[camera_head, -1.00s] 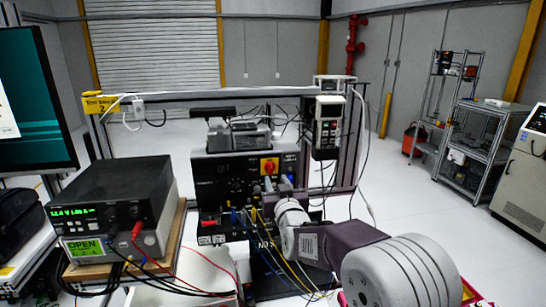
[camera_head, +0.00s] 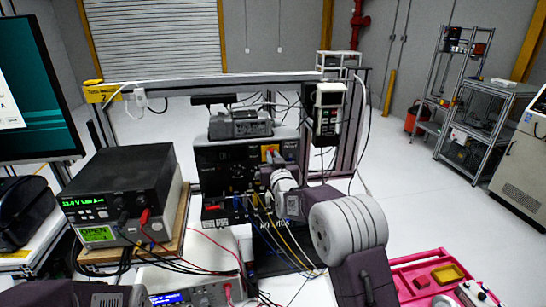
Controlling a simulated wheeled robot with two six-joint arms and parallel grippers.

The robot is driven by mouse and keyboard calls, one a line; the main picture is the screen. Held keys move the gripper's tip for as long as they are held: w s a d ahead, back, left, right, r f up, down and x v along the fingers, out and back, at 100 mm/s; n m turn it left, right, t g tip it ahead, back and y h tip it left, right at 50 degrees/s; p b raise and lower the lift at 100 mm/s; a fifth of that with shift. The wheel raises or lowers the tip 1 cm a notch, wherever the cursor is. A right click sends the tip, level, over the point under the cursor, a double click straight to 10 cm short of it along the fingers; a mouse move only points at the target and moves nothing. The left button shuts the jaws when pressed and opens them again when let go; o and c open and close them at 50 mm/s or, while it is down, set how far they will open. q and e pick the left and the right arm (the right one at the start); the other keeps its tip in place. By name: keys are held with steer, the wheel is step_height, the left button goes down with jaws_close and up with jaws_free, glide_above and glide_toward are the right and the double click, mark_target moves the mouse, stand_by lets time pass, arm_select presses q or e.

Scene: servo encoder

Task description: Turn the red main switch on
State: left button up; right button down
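The red main switch (camera_head: 269,154) sits on a yellow plate on the front of the black control box (camera_head: 215,160). It is small in the head view, and its lower part is partly covered by my gripper, so its knob position is unclear. My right arm comes in from the lower right. Its gripper (camera_head: 268,174) is at the box front, right at or just below the switch. The fingers are too small and hidden to show whether they are open, or whether they touch the knob. My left gripper is not in view.
A power supply (camera_head: 118,200) with red and black leads stands at the left. Several cables (camera_head: 262,220) hang from the lower box front. A grey handheld unit (camera_head: 326,112) hangs on the frame at the right. A pink tray (camera_head: 430,262) lies at the lower right.

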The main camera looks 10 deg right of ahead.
steer(key=shift+d+f+m+b, duration=0.15)
steer(key=shift+f+m+b, duration=0.05)
steer(key=shift+m+b, duration=2.8)
steer(key=shift+d+f+m+b, duration=0.15)
steer(key=shift+d+m+b, duration=0.05)
steer(key=shift+m+b, duration=2.8)
steer(key=shift+d+f+m+b, duration=0.15)
steer(key=shift+f+m+b, duration=0.05)
steer(key=shift+m+b, duration=2.8)
steer(key=c, duration=1.5)
jaws_free()
